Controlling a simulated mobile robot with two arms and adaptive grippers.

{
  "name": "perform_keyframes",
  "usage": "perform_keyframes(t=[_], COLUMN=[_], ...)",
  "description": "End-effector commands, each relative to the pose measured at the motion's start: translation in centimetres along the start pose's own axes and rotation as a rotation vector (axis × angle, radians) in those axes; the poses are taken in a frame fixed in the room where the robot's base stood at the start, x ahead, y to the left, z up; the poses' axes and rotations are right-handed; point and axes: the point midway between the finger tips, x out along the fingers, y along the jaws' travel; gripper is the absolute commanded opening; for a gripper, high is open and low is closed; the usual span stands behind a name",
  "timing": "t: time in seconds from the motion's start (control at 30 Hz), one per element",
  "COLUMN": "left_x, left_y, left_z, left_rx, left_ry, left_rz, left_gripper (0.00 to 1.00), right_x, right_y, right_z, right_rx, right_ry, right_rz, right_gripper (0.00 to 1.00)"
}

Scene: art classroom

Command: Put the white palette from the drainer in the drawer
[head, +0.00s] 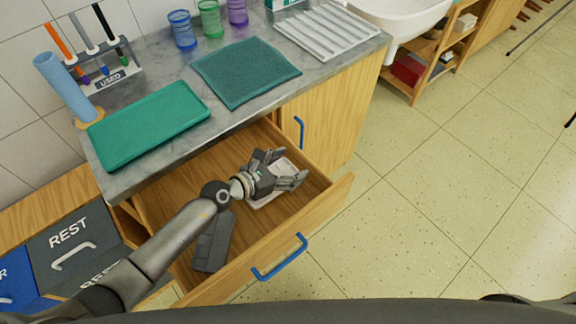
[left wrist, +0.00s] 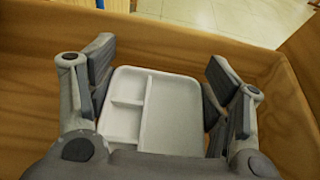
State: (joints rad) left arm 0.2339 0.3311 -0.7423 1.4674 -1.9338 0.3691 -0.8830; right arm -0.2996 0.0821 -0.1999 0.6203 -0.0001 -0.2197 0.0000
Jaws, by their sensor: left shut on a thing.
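The white palette (left wrist: 172,112) is a compartmented tray between the two fingers of my left gripper (head: 287,167), which is shut on it. In the head view the palette (head: 264,199) is partly hidden beneath the gripper. Gripper and palette are inside the open wooden drawer (head: 318,205), toward its right end. Whether the palette touches the drawer floor is hard to tell. The left wrist view shows the drawer walls (left wrist: 285,105) around it. The white ribbed drainer (head: 325,30) on the counter is empty. My right gripper is out of view.
The drawer has a blue handle (head: 280,258). A dark grey object (head: 213,242) shows in the drawer beside my forearm. A green tray (head: 150,125), a teal mat (head: 246,72) and several coloured cups stand on the counter (head: 205,130). Bins marked REST (head: 75,240) are at left.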

Motion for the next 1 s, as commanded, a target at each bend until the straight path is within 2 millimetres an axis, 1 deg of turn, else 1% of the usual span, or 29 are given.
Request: perform_keyframes(t=[0.23, 0.33, 0.37, 0.5, 0.53, 0.87, 1.0], left_x=[0.34, 0.31, 0.31, 0.3, 0.3, 0.29, 0.0], left_y=[0.03, 0.04, 0.03, 0.03, 0.03, 0.03, 0.03], left_z=[-0.85, -0.77, -0.78, -0.77, -0.77, -0.73, 0.03], left_rx=[0.0, 0.0, 0.0, 0.0, 0.0, 0.0, 0.001], left_ry=[0.0, 0.0, 0.001, 0.0, 0.0, 0.0, -0.001], left_rz=[0.0, 0.001, 0.0, 0.0, 0.001, 0.0, 0.0], left_gripper=[0.49, 0.49, 0.74, 0.92, 0.94, 0.94, 0.94], right_x=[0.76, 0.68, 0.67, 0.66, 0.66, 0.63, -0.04], right_y=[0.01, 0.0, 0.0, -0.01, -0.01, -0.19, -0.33], right_z=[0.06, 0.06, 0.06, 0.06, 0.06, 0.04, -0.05], right_rx=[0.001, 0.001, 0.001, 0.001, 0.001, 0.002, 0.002], right_ry=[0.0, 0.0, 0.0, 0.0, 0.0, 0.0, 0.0], right_rz=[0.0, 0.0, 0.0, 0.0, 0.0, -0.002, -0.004], right_gripper=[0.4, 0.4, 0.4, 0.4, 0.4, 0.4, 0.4])
